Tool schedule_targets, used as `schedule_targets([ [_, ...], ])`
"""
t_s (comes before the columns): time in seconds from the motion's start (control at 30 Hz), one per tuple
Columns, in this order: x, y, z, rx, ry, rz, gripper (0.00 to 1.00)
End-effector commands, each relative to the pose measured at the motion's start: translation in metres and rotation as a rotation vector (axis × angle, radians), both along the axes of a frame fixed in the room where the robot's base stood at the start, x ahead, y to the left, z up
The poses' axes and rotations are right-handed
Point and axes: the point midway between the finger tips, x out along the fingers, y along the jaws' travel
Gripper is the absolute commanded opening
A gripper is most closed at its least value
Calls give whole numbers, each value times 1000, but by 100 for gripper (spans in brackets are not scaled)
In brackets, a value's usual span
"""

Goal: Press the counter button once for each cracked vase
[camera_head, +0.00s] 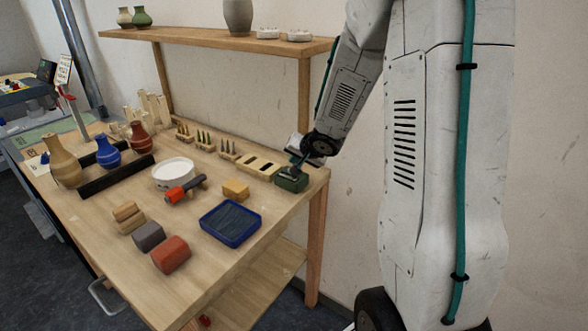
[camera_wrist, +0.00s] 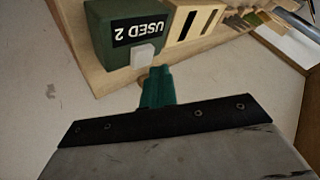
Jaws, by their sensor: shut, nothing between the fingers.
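A green box (camera_wrist: 125,25) with a black panel reading "USED 2", upside down in the wrist view, has a small pale button (camera_wrist: 144,55) on it. The box (camera_head: 291,180) sits at the table's right corner. My gripper (camera_wrist: 156,75) is shut and empty, its green fingertips close to the button; I cannot tell whether they touch. In the head view my gripper (camera_head: 297,162) is just above the box. A tan vase (camera_head: 64,162), a blue vase (camera_head: 107,153) and a red-brown vase (camera_head: 139,138) stand at the table's left. Cracks are too small to make out.
Beside the box is a slotted wooden block (camera_head: 257,167). A blue tray (camera_head: 231,223), a white round dish (camera_head: 174,173), a red-handled tool (camera_head: 183,191) and several clay blocks lie mid-table. The shelf (camera_head: 210,37) above holds more vases.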

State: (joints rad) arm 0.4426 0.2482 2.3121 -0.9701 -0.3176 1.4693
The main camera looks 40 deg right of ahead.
Motion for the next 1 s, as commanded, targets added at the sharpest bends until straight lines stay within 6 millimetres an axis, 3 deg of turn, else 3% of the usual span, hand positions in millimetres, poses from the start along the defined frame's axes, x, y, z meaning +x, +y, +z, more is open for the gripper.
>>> schedule_targets([
  [0.27, 0, 0, 3, 1, -1, -1, 0],
  [0.7, 0, 0, 44, -2, -1, 1, 0],
  [1.0, 0, 0, 50, 1, 0, -1, 0],
])
